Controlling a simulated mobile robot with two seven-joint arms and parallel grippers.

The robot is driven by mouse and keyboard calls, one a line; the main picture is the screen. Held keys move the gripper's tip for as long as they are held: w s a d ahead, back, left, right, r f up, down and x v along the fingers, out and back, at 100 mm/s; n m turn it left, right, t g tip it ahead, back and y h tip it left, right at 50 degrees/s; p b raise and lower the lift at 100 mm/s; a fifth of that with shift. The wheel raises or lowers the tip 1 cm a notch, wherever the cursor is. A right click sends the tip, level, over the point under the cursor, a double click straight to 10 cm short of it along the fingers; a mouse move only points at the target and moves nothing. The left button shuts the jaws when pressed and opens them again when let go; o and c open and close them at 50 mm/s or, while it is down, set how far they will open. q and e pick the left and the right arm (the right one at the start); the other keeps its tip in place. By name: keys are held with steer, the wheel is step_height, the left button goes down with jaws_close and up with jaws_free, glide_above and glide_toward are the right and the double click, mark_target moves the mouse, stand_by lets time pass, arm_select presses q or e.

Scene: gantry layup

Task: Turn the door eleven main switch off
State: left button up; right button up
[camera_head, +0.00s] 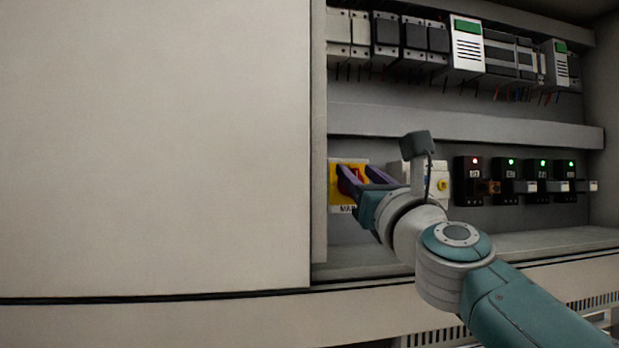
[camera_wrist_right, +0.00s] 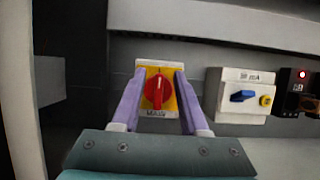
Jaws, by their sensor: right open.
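The main switch is a red rotary knob (camera_wrist_right: 158,91) on a yellow plate (camera_wrist_right: 144,74), with a label below that seems to read MAIN. In the right wrist view the knob's grip bar stands about upright. In the head view the yellow plate (camera_head: 336,190) is partly hidden behind my right gripper (camera_head: 366,175). My right gripper is open, its two purple fingers (camera_wrist_right: 156,92) on either side of the knob. I cannot tell whether they touch it. My left gripper is not in view.
Right of the switch is a white breaker (camera_wrist_right: 242,95) with a blue lever and yellow button. Farther right stand several black units (camera_head: 468,180) with red or green lights. A large pale panel (camera_head: 150,140) covers the left, its edge close to the switch.

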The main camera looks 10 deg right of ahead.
jaws_close()
steer(key=shift+f, duration=0.15)
stand_by(0.4)
